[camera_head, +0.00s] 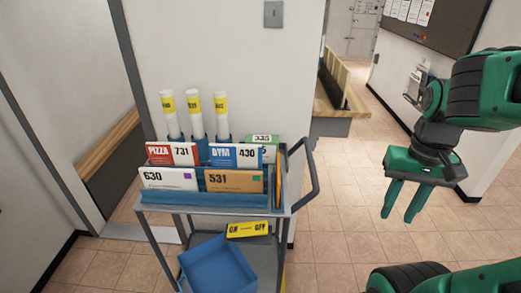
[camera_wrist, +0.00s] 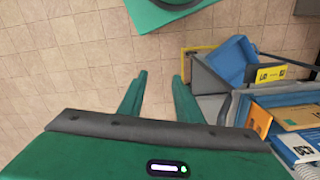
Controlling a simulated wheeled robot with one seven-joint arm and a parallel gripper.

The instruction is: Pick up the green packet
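A green packet (camera_head: 265,141) marked 335 stands upright at the back right of the cart's blue rack, partly hidden behind the blue-and-white "GYM 430" packet (camera_head: 236,155). My gripper (camera_head: 399,217) is raised to the right of the cart, apart from it, with its two green fingers pointing down. The fingers are spread with nothing between them. In the wrist view, my gripper (camera_wrist: 160,78) is over bare tiled floor and the cart is at the right. I cannot make out the green packet in the wrist view.
The grey cart (camera_head: 299,199) carries a blue rack (camera_head: 205,197) with several packets and three white tubes (camera_head: 194,115). Its handle (camera_head: 309,168) rises on the right. A blue bin (camera_head: 217,265) sits on the lower shelf. A wooden bench (camera_head: 345,85) stands behind; floor on the right is clear.

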